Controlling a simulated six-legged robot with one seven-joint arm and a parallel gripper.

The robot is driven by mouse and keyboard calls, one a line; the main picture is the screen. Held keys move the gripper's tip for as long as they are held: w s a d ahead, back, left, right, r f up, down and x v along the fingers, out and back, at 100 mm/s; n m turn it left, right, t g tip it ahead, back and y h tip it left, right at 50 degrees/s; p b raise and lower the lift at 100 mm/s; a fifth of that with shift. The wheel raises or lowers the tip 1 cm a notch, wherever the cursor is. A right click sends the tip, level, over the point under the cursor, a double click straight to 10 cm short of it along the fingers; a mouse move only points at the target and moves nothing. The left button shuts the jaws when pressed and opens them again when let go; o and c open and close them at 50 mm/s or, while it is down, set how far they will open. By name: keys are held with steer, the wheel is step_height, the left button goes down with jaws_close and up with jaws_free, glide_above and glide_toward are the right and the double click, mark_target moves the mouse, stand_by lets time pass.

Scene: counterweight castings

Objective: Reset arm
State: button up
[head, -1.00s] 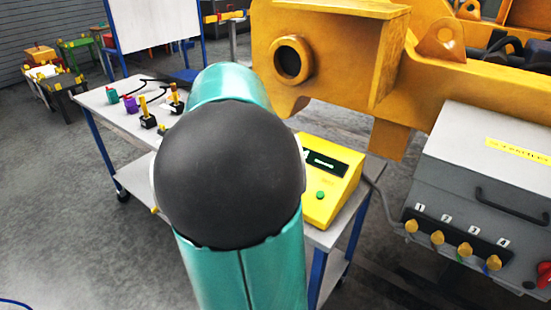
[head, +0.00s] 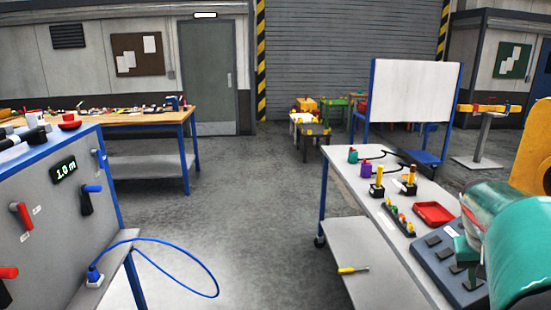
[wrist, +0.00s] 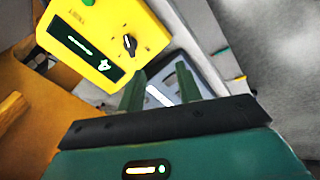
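My gripper (wrist: 160,72) shows in the wrist view with its two dark green fingers apart and nothing held between them. A grey device (wrist: 181,80) lies beyond the fingertips. The yellow control box (wrist: 112,38), with a dark display and a black knob, is ahead and to the left of the fingers, apart from them. In the head view, my teal arm (head: 520,245) is cut off by the right edge, above the grey-topped cart (head: 345,182). I cannot clearly make out my fingers there.
The cart carries a red tray (head: 434,213), a dark grey panel (head: 443,262) and several small colored parts. A grey console (head: 60,215) with a looped blue cable (head: 205,270) stands left. A workbench (head: 150,120) is behind. The floor between is clear.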

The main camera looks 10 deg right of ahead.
steer(key=w+a+n+t+y, duration=0.1)
steer(key=w+a+n+t, duration=0.1)
steer(key=a, duration=0.9)
steer(key=w+a+n+t+y, duration=0.1)
steer(key=w+a+n+t, duration=0.1)
steer(key=a, duration=0.9)
steer(key=s+a+n+t+y, duration=0.1)
steer(key=s+a, duration=0.1)
steer(key=a, duration=0.6)
steer(key=s+a+f+n+t+y, duration=0.1)
steer(key=s+a+n, duration=0.1)
steer(key=a, duration=0.6)
steer(key=shift+s+a+f, duration=0.15)
steer(key=shift+s+a, duration=0.2)
steer(key=shift+s, duration=0.3)
steer(key=shift+d, duration=0.15)
